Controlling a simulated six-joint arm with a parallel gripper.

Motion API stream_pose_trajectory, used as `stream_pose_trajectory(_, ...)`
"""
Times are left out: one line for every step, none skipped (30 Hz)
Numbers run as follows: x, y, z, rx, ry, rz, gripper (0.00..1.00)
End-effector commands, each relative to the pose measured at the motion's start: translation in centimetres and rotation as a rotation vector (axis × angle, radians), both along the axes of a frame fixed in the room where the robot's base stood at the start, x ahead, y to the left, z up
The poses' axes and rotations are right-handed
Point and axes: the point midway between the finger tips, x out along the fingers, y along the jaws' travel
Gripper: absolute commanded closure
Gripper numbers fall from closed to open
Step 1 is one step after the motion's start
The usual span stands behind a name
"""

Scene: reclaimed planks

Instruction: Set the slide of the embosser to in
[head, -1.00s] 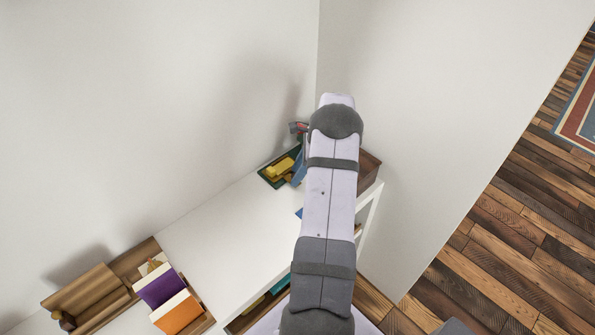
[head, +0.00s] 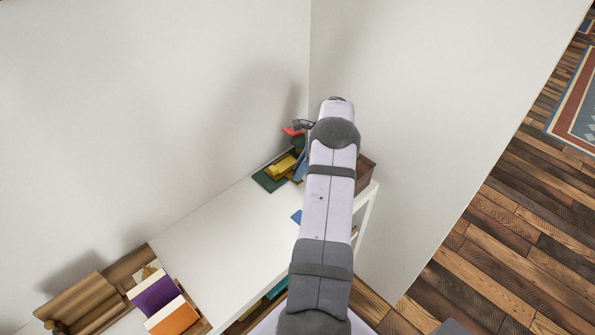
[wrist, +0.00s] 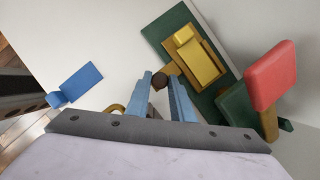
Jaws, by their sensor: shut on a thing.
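The embosser stands on the white tabletop by the wall corner. Its green base (head: 265,183) carries a stepped yellow block (head: 282,168); the base (wrist: 173,27) and yellow block (wrist: 195,60) also show in the wrist view. A red pad (wrist: 271,75) with dark green and mustard parts beneath it is at the right there. In the head view my arm covers most of the gripper.
A blue flat piece (wrist: 82,82) lies on the tabletop to the left. A brown box (head: 366,173) stands right of my arm. A wooden rack with purple (head: 153,294) and orange (head: 174,317) items is at the near left. The middle tabletop (head: 215,230) is clear. Walls stand close behind.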

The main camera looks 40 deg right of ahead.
Motion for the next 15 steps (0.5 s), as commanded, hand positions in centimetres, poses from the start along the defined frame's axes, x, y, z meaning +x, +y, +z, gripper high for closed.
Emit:
stream_pose_trajectory(0.04, -0.08, 0.10, -0.002, -0.002, -0.002, 1.00)
stream_pose_trajectory(0.05, -0.08, 0.10, -0.002, -0.002, -0.002, 1.00)
stream_pose_trajectory(0.05, -0.08, 0.10, -0.002, -0.001, -0.002, 1.00)
stream_pose_trajectory(0.05, -0.08, 0.10, -0.002, -0.001, -0.002, 1.00)
stream_pose_trajectory(0.04, -0.07, 0.10, -0.002, -0.001, -0.002, 0.72)
stream_pose_trajectory(0.04, -0.07, 0.10, -0.002, -0.001, -0.002, 0.62)
stream_pose_trajectory(0.04, -0.06, 0.09, -0.002, -0.001, -0.002, 0.61)
stream_pose_trajectory(0.04, -0.06, 0.09, -0.002, -0.001, -0.002, 0.61)
stream_pose_trajectory(0.03, -0.05, 0.08, -0.002, -0.001, -0.002, 0.61)
stream_pose_trajectory(0.03, -0.04, 0.07, -0.002, 0.000, -0.002, 0.61)
stream_pose_trajectory(0.02, -0.04, 0.06, -0.002, 0.000, -0.002, 0.61)
stream_pose_trajectory(0.02, -0.04, 0.06, -0.002, 0.000, -0.002, 0.61)
stream_pose_trajectory(0.01, -0.03, 0.05, -0.002, 0.000, -0.002, 0.61)
stream_pose_trajectory(0.01, -0.03, 0.05, -0.002, 0.000, -0.002, 0.61)
stream_pose_trajectory(0.01, -0.03, 0.07, -0.002, 0.000, -0.002, 0.61)
